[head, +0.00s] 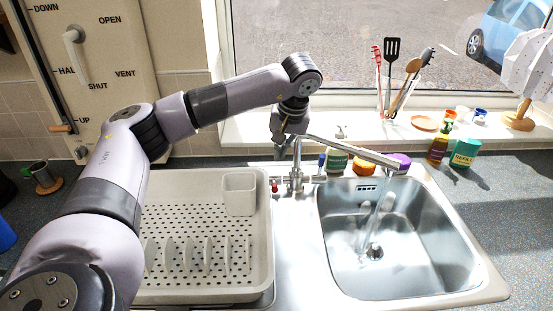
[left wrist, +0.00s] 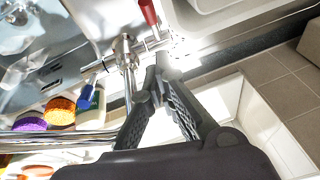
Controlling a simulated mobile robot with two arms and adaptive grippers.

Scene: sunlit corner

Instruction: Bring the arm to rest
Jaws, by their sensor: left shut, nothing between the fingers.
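My left arm (head: 240,92) reaches in from the left over the drying rack, bent at the elbow. My left gripper (head: 283,148) points down just behind and left of the tap (head: 297,165). In the left wrist view the two black fingers (left wrist: 161,72) meet at their tips, with nothing between them. The tips lie close to the tap base and its red lever (left wrist: 149,13); I cannot tell whether they touch. My right gripper is not in view.
Water seems to run from the spout into the steel sink (head: 460,262). The drying rack (head: 263,262) holds a cup-like holder (head: 240,195). Bottles and sponges stand behind the sink. Utensils (head: 400,75) stand on the windowsill (head: 350,125). A wooden-based cup (head: 42,177) is at the left.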

